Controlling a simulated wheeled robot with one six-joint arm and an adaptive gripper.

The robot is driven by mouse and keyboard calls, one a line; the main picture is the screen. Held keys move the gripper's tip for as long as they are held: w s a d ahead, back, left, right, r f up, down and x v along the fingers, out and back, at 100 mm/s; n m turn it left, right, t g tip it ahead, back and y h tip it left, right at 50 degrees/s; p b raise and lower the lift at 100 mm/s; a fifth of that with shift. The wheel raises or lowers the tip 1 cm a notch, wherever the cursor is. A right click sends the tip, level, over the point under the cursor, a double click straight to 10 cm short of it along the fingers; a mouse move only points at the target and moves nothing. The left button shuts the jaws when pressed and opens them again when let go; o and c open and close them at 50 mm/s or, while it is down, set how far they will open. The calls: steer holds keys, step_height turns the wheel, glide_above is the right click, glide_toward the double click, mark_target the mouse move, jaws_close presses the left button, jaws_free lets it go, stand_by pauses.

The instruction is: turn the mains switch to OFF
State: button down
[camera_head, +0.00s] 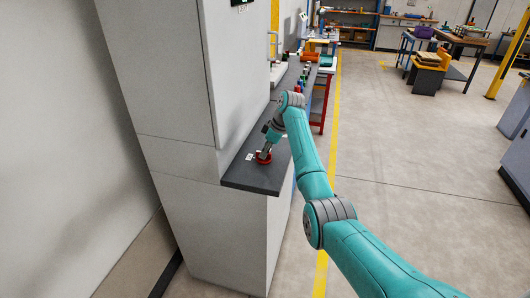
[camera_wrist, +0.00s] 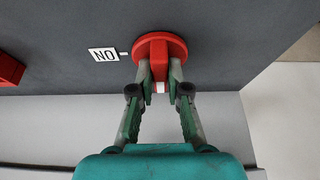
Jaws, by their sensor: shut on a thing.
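The mains switch is a round red knob with a raised red handle (camera_wrist: 159,50), set on the dark grey panel top. It also shows in the head view (camera_head: 264,159). A white ON label (camera_wrist: 104,54), upside down in the wrist view, and a short white tick lie left of the knob. The handle's white-marked end points down in the wrist view, not at the tick. My gripper (camera_wrist: 160,72) is shut on the handle, one finger on each side. It also shows in the head view (camera_head: 265,152). An OFF label is not visible.
Part of another red object (camera_wrist: 9,69) shows at the left edge of the wrist view. A tall grey cabinet (camera_head: 165,70) stands close left of my arm. Several small items stand farther along the dark counter (camera_head: 262,176). Open floor (camera_head: 400,150) lies to the right.

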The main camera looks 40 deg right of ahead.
steer(key=c, duration=1.1)
jaws_free()
steer(key=shift+c, duration=0.2)
steer(key=v, duration=1.2)
steer(key=shift+f, duration=0.1)
